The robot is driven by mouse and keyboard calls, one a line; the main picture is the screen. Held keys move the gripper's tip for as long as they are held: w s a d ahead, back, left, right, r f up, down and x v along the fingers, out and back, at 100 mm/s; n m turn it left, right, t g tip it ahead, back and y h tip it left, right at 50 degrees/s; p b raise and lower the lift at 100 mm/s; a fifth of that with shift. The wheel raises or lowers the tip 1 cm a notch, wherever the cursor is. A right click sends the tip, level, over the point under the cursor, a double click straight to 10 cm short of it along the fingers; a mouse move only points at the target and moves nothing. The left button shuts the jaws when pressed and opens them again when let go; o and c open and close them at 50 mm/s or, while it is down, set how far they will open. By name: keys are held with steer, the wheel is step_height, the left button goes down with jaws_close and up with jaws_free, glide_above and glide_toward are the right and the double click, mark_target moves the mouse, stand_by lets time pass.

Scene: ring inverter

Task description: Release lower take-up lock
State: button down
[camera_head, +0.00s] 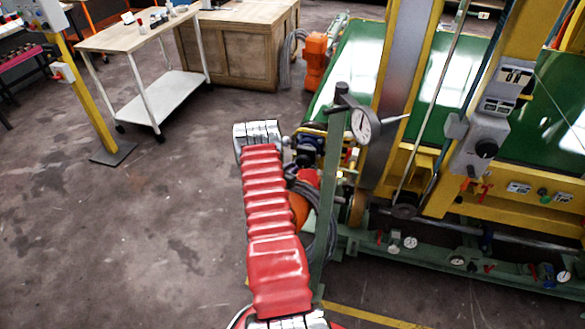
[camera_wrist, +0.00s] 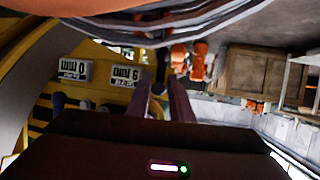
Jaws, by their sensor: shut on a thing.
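In the wrist view, my gripper (camera_wrist: 160,90) shows as two dark purple fingers close together, in shadow. It is shut on a small grey part (camera_wrist: 158,89) between the fingertips. Most of that part is hidden by the fingers, and I cannot tell for sure whether it is the lower take-up lock. Beyond it is the yellow machine frame (camera_wrist: 100,54). In the head view, my gripper is not clearly seen; my red arm reaches to the left side of the green and yellow machine (camera_head: 430,155).
In the wrist view, white number plates (camera_wrist: 75,69) lie left of the fingers, and cables cross the top. In the head view, a dial gauge (camera_head: 361,124) on a green post stands beside my arm. A wooden trolley (camera_head: 135,38) and crate (camera_head: 240,55) stand behind.

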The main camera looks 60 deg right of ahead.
steer(key=shift+r+m, duration=0.1)
steer(key=shift+m, duration=0.3)
steer(key=m+t, duration=0.6)
steer(key=m, duration=0.1)
steer(key=shift+a+y, duration=0.2)
steer(key=shift+y, duration=0.1)
stand_by(0.5)
steer(key=shift+s, duration=0.1)
stand_by(0.4)
steer(key=c, duration=1.8)
jaws_free()
steer(key=shift+c, duration=0.2)
steer(key=shift+o, duration=0.2)
steer(key=shift+d, duration=0.1)
steer(key=shift+r, duration=0.1)
steer(key=v, duration=1.3)
steer(key=shift+s+a, duration=0.25)
steer(key=shift+a, duration=0.05)
